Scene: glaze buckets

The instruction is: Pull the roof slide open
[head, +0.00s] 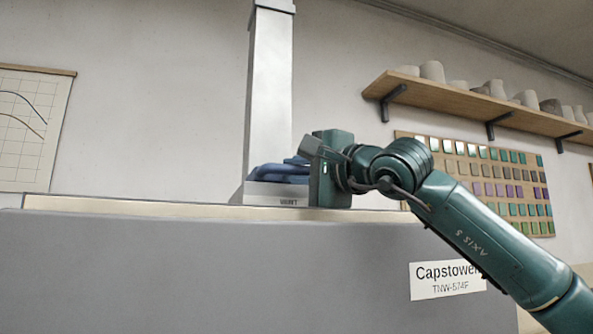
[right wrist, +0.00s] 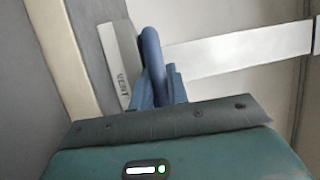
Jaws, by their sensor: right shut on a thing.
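The roof slide is a pale plate marked "VENT" (head: 262,196) at the foot of a tall light flue, on top of the grey kiln body (head: 200,265). Its blue handle (head: 264,174) stands in front of the flue. My right gripper (head: 293,168) comes in from the right and is shut on the blue handle. In the right wrist view the plate (right wrist: 119,62) and the handle bar (right wrist: 151,45) show beyond the gripper's blue fingers (right wrist: 160,82), which hide part of the handle. How far the slide stands open cannot be told. My left gripper is not in view.
The flue (head: 269,95) rises right behind the slide. A wooden shelf of pots (head: 470,98) and a board of coloured tiles (head: 490,180) are on the wall at the right. A chart (head: 30,130) hangs at the left. The kiln top left of the flue is clear.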

